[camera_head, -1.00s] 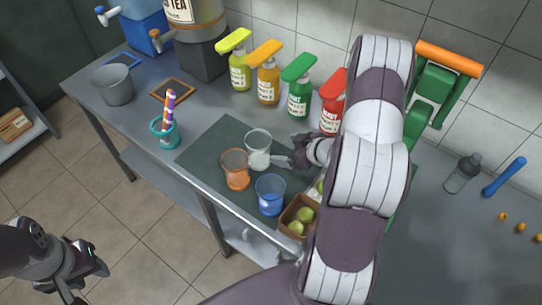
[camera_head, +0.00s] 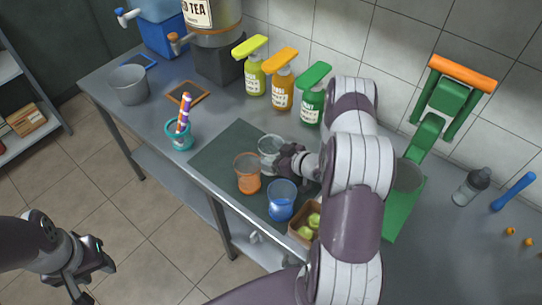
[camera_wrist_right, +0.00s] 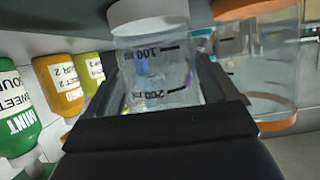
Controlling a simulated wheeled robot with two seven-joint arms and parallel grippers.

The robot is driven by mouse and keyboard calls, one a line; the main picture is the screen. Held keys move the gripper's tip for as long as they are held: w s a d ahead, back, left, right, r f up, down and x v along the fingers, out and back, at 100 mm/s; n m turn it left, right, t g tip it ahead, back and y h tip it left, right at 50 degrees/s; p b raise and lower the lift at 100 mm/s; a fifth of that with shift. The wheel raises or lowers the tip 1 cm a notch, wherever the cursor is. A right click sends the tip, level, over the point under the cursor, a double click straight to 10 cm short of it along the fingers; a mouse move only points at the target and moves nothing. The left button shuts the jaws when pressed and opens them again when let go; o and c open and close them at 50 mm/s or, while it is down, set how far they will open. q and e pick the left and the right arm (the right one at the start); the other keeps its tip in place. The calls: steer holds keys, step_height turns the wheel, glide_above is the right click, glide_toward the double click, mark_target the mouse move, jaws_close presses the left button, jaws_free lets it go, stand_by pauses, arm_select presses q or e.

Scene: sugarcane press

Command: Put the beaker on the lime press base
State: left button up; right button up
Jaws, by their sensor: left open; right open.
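The clear beaker (camera_head: 268,150) stands on the dark green mat (camera_head: 225,150), partly hidden by my right gripper (camera_head: 284,160). In the right wrist view the beaker (camera_wrist_right: 155,60), with black volume marks, sits between the two open fingers (camera_wrist_right: 165,95). I cannot tell whether they touch it. The lime press has a green base (camera_head: 405,215) on the counter right of my right arm, partly hidden by it. Its orange handle (camera_head: 462,73) is raised behind. My left gripper (camera_head: 90,275) is open and empty, over the floor at lower left.
An orange beaker (camera_head: 248,175) and a blue beaker (camera_head: 281,200) stand close by the clear one. A box of limes (camera_head: 305,225) is at the mat's front. Yellow, orange and green bottles (camera_head: 312,95) line the back. A shaker (camera_head: 470,187) stands right of the press.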

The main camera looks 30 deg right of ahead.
steer(key=shift+r, duration=0.15)
steer(key=c, duration=0.8)
